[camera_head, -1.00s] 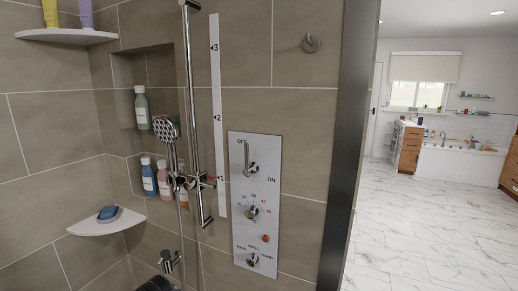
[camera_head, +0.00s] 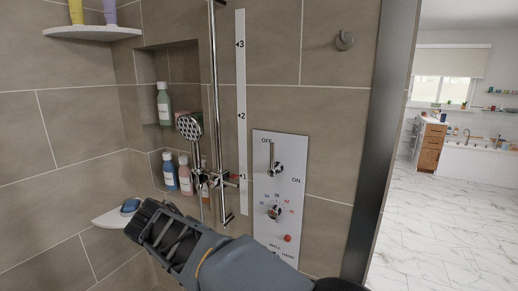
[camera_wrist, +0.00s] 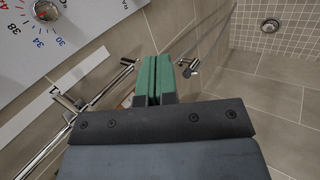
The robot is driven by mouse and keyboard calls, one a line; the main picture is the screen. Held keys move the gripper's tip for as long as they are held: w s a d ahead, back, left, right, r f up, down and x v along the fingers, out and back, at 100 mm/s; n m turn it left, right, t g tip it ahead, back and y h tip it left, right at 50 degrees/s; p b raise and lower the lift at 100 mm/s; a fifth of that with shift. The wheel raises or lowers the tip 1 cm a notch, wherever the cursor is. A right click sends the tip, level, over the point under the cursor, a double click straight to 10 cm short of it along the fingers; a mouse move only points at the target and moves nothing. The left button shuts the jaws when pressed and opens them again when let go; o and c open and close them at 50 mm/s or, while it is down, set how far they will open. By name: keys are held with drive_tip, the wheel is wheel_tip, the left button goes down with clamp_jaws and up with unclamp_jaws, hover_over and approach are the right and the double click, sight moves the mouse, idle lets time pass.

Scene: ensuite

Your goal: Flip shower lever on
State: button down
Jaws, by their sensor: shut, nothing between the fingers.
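The shower lever (camera_head: 272,156) is a slim chrome handle on the upper part of a pale control panel (camera_head: 262,202). It points straight up toward the OFF mark, with ON to its lower right. My gripper, seen in the wrist view (camera_wrist: 157,82), has green fingers pressed together with nothing between them. In the head view my arm crosses below and left of the lever, apart from it, and covers the panel's lower left. The wrist view shows part of the panel (camera_wrist: 90,22) with the temperature dial (camera_wrist: 46,10) at upper left; the lever is not visible there.
The chrome shower rail (camera_head: 217,110) and hand shower (camera_head: 192,140) stand left of the panel. A niche holds bottles (camera_head: 164,105). A corner shelf (camera_head: 108,219) carries a blue soap. A dark wall edge (camera_head: 380,140) is at right, with open floor beyond.

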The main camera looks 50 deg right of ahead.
drive_tip(key=w+d+r+m+g+h, duration=0.2)
drive_tip(key=w+d+r+g+h, duration=0.1)
drive_tip(key=r, duration=0.7)
drive_tip(key=w+d+r+m+g+h+p, duration=0.1)
drive_tip(key=w+d+r+m+g+h, duration=0.2)
drive_tip(key=r+h, duration=0.3)
wheel_tip(320, 180, up, 4)
drive_tip(key=shift+w+d+r+g+h+p, duration=0.1)
drive_tip(key=shift+w+d+g+h+p, duration=0.3)
drive_tip(key=shift+d, duration=0.45)
drive_tip(key=shift+s+a+p+x, duration=0.15)
drive_tip(key=shift+s+p+x, duration=0.3)
drive_tip(key=shift+x, duration=1.7)
drive_tip(key=shift+s+a+p+x, duration=0.15)
drive_tip(key=shift+s+p+x, duration=0.25)
drive_tip(key=shift+x, duration=1.75)
drive_tip(key=shift+s+a+p+x, duration=0.15)
drive_tip(key=shift+s+p+x, duration=0.3)
drive_tip(key=shift+x, duration=1.65)
